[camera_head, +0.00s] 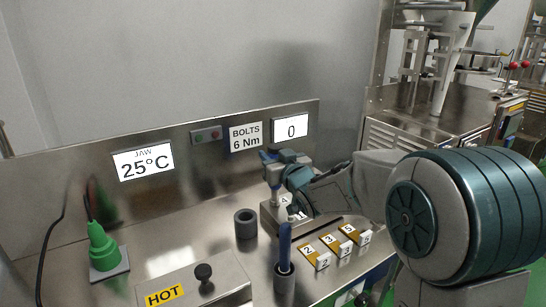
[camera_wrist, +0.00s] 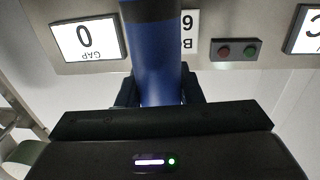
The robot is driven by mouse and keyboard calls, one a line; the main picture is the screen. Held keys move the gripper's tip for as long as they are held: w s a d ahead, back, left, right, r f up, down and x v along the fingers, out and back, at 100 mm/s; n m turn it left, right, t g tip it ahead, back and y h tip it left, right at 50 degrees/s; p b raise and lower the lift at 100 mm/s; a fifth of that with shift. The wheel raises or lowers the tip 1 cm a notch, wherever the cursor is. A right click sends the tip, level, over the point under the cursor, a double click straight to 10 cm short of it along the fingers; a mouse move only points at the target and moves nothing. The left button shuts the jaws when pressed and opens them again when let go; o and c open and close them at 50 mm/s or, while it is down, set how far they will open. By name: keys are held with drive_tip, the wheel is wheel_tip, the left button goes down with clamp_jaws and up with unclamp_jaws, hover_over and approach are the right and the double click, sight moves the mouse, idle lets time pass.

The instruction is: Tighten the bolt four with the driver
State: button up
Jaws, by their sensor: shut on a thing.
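My gripper (camera_head: 284,175) is over the steel block (camera_head: 272,217) at the back right of the bench. It is shut on the blue driver (camera_wrist: 158,60), whose thick handle with a dark band fills the middle of the wrist view. A bit of the blue driver shows at my gripper in the head view (camera_head: 268,156). The driver's tip is hidden, so I cannot tell whether it touches a bolt.
A blue-handled tool (camera_head: 285,240) stands in a dark holder, beside numbered tags (camera_head: 329,240). A grey hollow cylinder (camera_head: 246,224) stands left of the block. A green tool (camera_head: 102,246) and a HOT-labelled box (camera_head: 200,285) are further left. Displays (camera_head: 291,127) line the back panel.

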idle(0.5)
drive_tip(key=shift+r+p, duration=1.6)
drive_tip(key=shift+r, duration=0.9)
